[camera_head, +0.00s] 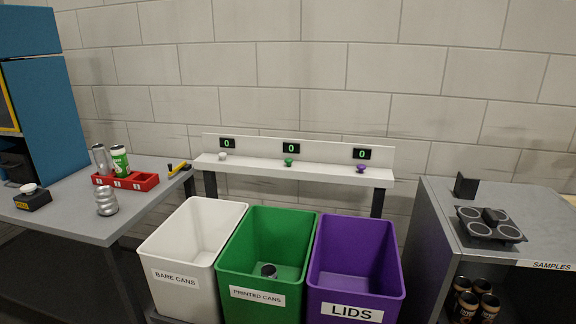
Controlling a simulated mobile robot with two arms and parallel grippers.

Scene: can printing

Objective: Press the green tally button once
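The green tally button (288,162) is a small knob on the white shelf (325,173) against the wall, in the middle of the shelf. The counter display (291,148) behind it reads 0. A white button (223,156) is to its left and a purple button (361,168) is to its right. The displays above those two (227,143) (362,154) also read 0. Neither of my grippers is in view.
A left table (70,215) carries a red rack (146,182) with cans. A grey cabinet (435,215) is at right.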

